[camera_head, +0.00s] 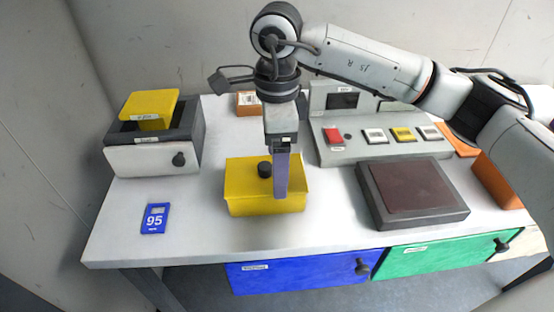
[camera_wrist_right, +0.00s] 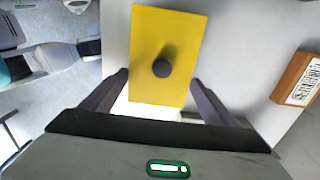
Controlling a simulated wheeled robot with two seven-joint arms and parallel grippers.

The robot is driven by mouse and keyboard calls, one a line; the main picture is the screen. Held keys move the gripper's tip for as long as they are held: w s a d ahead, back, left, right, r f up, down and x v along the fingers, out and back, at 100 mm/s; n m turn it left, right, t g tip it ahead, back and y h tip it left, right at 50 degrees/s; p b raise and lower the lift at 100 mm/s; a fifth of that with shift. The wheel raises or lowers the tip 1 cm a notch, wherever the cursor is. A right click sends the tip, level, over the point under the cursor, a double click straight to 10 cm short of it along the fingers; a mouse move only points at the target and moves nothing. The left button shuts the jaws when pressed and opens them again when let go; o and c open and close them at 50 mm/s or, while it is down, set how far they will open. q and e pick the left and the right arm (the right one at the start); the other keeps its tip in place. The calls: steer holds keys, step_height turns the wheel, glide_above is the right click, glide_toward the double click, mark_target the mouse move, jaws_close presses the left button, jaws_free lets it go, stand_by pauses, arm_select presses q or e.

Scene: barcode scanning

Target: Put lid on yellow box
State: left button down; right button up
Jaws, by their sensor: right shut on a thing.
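The yellow box (camera_head: 262,207) stands on the white table, near the front middle. Its yellow lid (camera_head: 240,172), a flat plate with a black knob (camera_head: 264,169), lies over the top of the box. The lid also shows in the right wrist view (camera_wrist_right: 160,35), with its knob between my fingers. The near finger hides part of the lid and box front. Whether the lid sits fully flush cannot be told. My left gripper is not in view.
A grey-and-white drawer unit (camera_head: 150,160) holding a yellow item stands at left. A button panel (camera_head: 380,150) and dark red pad (camera_head: 410,188) are right. An orange barcoded box (camera_head: 248,103) is behind.

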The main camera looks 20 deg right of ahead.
stand_by(0.4)
steer(key=o, duration=1)
steer(key=shift+o, duration=0.2)
steer(key=shift+r+p, duration=2.15)
steer(key=shift+r, duration=1.35)
jaws_close()
